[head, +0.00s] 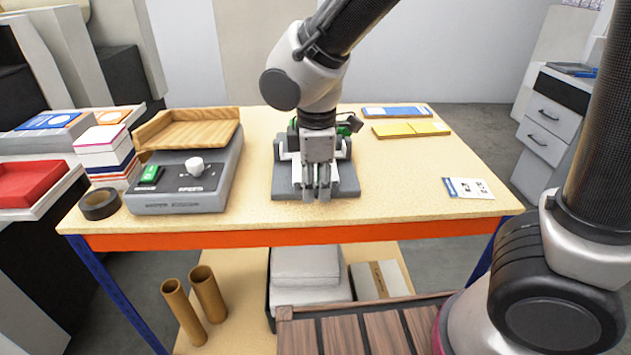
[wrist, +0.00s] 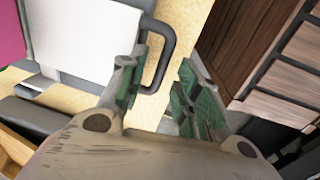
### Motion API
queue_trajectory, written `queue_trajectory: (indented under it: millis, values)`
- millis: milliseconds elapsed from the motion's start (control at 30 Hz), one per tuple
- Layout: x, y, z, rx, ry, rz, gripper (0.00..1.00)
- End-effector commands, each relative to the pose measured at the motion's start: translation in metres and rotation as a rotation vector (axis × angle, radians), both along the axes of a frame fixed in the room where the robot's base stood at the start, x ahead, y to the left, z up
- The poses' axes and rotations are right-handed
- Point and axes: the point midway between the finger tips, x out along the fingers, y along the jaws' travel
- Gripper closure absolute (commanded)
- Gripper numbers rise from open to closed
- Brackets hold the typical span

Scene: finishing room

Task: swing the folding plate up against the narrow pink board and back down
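A white folding plate (wrist: 85,42) with a dark grey loop handle (wrist: 171,48) shows in the wrist view. A pink surface, seemingly the pink board (wrist: 10,35), shows at its far left edge. My gripper (wrist: 163,66) is open, with green-padded fingers. In the wrist view one finger appears over the handle's opening and the other beyond its outer bar, with gaps visible; contact cannot be told. In the head view my gripper (head: 317,192) points down over the front of a grey base (head: 288,184) on the table. The wrist hides most of the plate and board there.
A grey machine (head: 180,204) with a wooden tray, green switch and white knob stands left on the table (head: 400,210). A tape roll (head: 99,204) lies beside it. A yellow pad (head: 410,129) and a card (head: 467,188) lie right. The table's front right is mostly clear.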

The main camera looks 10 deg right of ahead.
Motion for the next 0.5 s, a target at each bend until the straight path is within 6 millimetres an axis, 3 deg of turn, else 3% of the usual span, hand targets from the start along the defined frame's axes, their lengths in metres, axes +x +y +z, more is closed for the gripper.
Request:
queue_trajectory:
  millis: [267,500]
  values:
    - [-0.001,0.001,0.012,0.002,-0.002,0.0,0.67]
    - [-0.007,0.001,0.063,0.006,-0.003,0.002,0.67]
